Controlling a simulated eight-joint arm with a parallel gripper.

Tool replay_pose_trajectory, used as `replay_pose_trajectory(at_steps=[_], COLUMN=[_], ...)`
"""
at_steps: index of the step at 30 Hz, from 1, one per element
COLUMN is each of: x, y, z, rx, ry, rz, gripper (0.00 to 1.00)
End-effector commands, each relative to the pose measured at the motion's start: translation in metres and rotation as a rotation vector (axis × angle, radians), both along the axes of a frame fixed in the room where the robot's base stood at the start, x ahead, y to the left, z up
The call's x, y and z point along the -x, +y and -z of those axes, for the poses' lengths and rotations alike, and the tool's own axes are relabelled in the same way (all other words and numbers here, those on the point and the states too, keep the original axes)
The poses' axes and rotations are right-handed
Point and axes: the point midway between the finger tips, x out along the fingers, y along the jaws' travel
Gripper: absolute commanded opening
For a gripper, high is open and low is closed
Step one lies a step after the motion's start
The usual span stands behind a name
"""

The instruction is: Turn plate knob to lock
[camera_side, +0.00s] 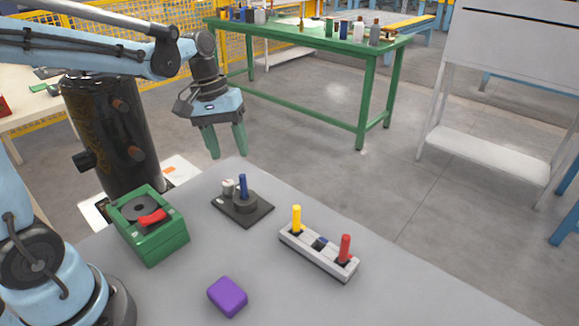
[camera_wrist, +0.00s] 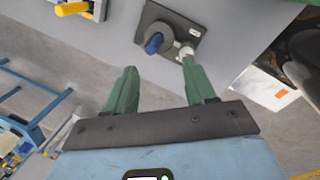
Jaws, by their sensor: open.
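A dark square plate (camera_side: 258,215) lies flat on the grey table and bears a round dark knob (camera_side: 246,202) with an upright blue handle (camera_side: 243,184). A small whitish piece (camera_side: 228,187) stands on the plate beside the knob. My gripper (camera_side: 229,153) is open and empty, its green fingers pointing down above and behind the plate. In the wrist view, the plate (camera_wrist: 187,24), blue handle (camera_wrist: 154,43) and whitish piece (camera_wrist: 186,50) show beyond my fingertips (camera_wrist: 158,64). The right fingertip overlaps the whitish piece there; I cannot tell whether they touch.
A green box (camera_side: 165,240) with a red handle (camera_side: 151,217) stands left of the plate. A grey block (camera_side: 320,258) with yellow (camera_side: 296,218) and red (camera_side: 345,247) pegs is to the right. A purple block (camera_side: 227,296) lies in front. The table's right side is clear.

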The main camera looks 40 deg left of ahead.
Motion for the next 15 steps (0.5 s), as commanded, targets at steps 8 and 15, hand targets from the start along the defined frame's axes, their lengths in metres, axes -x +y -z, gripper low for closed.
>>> replay_pose_trajectory(at_steps=[8, 15], x=[-0.006, -0.007], y=[0.026, 0.029], z=[-0.013, -0.005], rx=[-0.159, -0.177], ry=[0.088, 0.094], rz=[-0.358, -0.404], gripper=[0.55, 0.55])
